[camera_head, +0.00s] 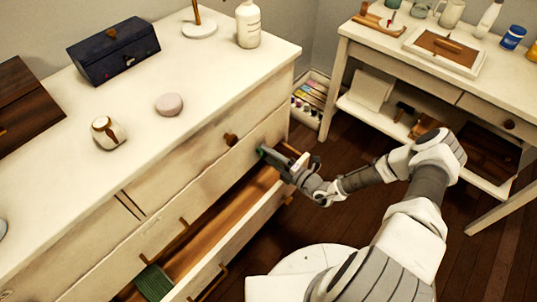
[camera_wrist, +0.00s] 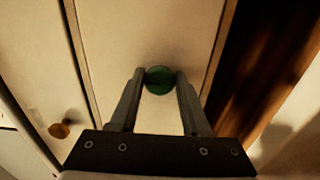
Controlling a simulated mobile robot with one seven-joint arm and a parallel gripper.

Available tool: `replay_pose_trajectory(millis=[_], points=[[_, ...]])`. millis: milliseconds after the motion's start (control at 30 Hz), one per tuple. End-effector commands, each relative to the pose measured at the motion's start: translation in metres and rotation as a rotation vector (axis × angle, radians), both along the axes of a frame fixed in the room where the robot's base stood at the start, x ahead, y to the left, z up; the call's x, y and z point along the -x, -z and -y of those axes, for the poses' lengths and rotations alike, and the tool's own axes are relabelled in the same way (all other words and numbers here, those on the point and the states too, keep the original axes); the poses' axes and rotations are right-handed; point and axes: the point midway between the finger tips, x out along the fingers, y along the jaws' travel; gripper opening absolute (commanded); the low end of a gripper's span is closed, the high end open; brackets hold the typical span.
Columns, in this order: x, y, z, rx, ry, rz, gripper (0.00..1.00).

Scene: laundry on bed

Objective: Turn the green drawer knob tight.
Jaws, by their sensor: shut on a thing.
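The green drawer knob (camera_wrist: 159,79) sits on the cream drawer front (camera_wrist: 150,35) in the wrist view. My gripper (camera_wrist: 160,82) has one finger on each side of the knob and is shut on it. In the head view my gripper (camera_head: 277,157) reaches the right part of the dresser front, at the drawer above an open one. There the knob is mostly hidden by the fingers. I cannot tell from the picture how tight the knob sits.
Below is an open drawer (camera_head: 222,222) with a green folded item (camera_head: 154,283) inside. A brown knob (camera_head: 230,140) sits on the drawer above. The dresser top (camera_head: 200,110) holds a dark blue box (camera_head: 113,50) and a white bottle (camera_head: 248,24). A desk (camera_head: 400,50) stands at right.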

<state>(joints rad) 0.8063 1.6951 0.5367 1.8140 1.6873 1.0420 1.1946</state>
Motion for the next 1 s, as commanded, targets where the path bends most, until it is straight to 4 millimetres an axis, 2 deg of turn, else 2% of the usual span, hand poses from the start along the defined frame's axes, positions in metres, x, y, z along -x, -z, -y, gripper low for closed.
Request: replay_pose_trajectory(millis=[100, 133, 267, 300, 667, 767, 1000], points=[[0.001, 0.001, -0.001, 0.0, -0.003, -0.003, 0.0], [0.001, 0.001, -0.001, -0.001, -0.003, -0.002, 0.49], [0.001, 0.0, -0.001, 0.0, -0.002, -0.001, 0.72], [0.001, 0.0, -0.001, 0.0, -0.002, -0.001, 0.75], [0.004, 0.0, 0.004, 0.001, 0.001, 0.001, 0.75], [0.012, -0.001, 0.014, 0.003, 0.001, 0.0, 0.75], [0.051, -0.002, 0.054, 0.004, 0.003, -0.001, 0.75]])
